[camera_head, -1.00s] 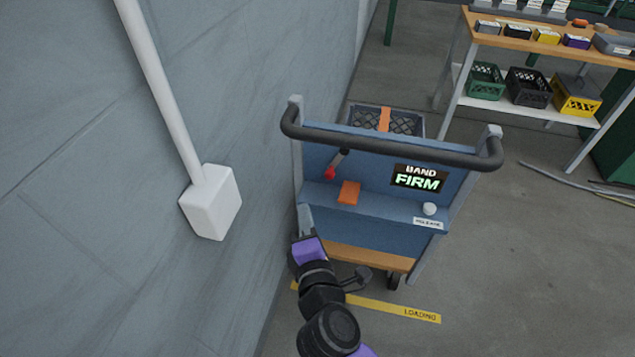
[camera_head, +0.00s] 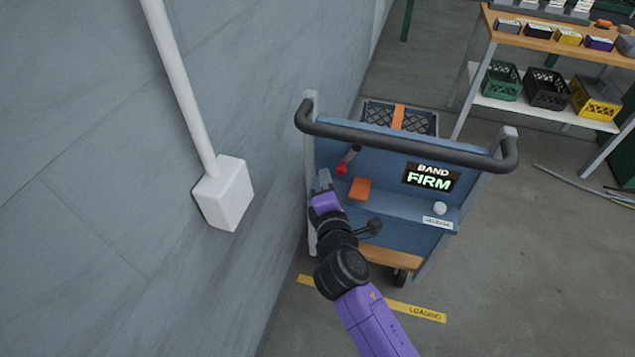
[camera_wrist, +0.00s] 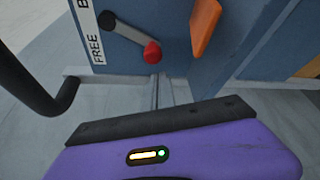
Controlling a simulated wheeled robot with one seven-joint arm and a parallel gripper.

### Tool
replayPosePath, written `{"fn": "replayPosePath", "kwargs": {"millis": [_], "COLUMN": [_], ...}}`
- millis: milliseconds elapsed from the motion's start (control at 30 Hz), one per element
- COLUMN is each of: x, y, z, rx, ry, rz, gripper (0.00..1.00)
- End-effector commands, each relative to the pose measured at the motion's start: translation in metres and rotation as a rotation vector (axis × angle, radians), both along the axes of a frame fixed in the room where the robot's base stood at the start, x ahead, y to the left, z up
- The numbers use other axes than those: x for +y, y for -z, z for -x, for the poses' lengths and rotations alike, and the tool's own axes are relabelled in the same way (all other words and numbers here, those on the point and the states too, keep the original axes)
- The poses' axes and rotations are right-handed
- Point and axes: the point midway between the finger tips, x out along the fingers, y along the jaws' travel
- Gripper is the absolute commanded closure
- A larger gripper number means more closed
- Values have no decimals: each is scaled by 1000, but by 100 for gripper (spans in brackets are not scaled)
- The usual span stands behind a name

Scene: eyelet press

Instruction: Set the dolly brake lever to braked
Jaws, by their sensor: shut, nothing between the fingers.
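The dolly (camera_head: 410,215) is a blue cart with a black push handle.
An orange block (camera_head: 360,189) sits just right of the lever. The push handle (camera_head: 400,142) crosses above. The "BAND FIRM" display (camera_head: 431,178) and a white release knob (camera_head: 440,208) are further right. A grey wall with a white box (camera_head: 226,194) stands close on the left.

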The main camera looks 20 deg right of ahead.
Motion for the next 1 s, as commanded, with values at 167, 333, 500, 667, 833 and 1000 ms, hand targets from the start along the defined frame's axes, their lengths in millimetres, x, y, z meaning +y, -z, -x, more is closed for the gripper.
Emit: {"fn": "replayPosePath", "kwargs": {"millis": [167,333,500,667,833,1000], "x": [-10,-12,-12,-12,-17,-22], "y": [-5,-5,-5,-7,-8,-5], "z": [6,7,7,8,11,16], "rx": [0,0,0,13,62,123], "ry": [1,0,0,0,1,1], "rz": [0,0,0,16,83,166], "gripper": [100,100,100,100,100,100]}}
